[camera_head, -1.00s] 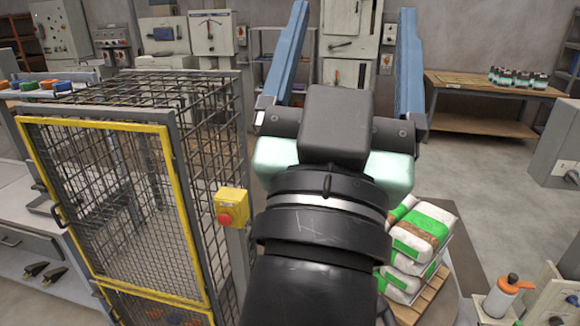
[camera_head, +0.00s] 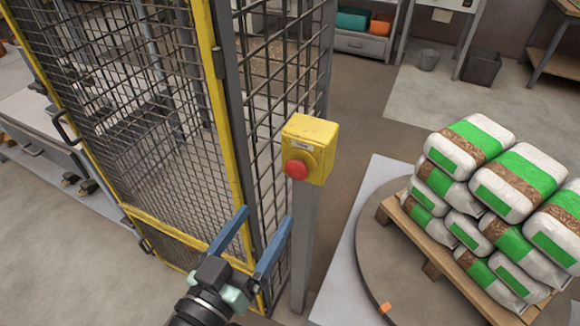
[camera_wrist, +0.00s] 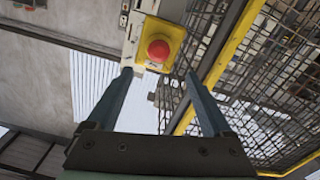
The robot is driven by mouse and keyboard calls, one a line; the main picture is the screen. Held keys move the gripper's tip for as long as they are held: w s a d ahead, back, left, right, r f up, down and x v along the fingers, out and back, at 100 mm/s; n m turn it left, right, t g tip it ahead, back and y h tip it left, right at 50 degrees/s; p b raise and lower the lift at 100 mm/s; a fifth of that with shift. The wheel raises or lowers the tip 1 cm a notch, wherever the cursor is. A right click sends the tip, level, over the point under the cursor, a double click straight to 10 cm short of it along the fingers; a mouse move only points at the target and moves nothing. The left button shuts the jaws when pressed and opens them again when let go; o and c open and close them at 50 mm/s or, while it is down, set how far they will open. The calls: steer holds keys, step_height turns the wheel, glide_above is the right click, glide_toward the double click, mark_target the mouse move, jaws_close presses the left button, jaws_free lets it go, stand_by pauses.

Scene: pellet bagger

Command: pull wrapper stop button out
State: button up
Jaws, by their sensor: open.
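The wrapper stop button (camera_head: 297,169) is a red round knob on the front of a yellow box (camera_head: 318,134) atop a grey post (camera_head: 303,240). In the wrist view the red button (camera_wrist: 158,50) and its box (camera_wrist: 166,34) show beyond the fingertips, near the top middle. My gripper (camera_head: 265,212) is open and empty, with blue fingers pointing up toward the box from below and left of it. In the wrist view my gripper (camera_wrist: 157,73) has its fingers apart to either side of the button's line, not touching it.
A mesh cage with a yellow-framed door (camera_head: 220,110) stands just left of the post. To the right, a round turntable (camera_head: 375,255) carries a wooden pallet (camera_head: 432,270) stacked with white and green bags (camera_head: 520,180). Floor behind the post (camera_head: 370,100) is clear.

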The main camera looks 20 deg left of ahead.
mark_target(294, 173)
steer(key=w, duration=0.3)
steer(key=w+p, duration=0.1)
steer(key=w, duration=0.7)
steer(key=shift+w+d+r+p, duration=0.1)
steer(key=shift+w+d+p, duration=0.15)
steer(key=shift+d+p, duration=0.1)
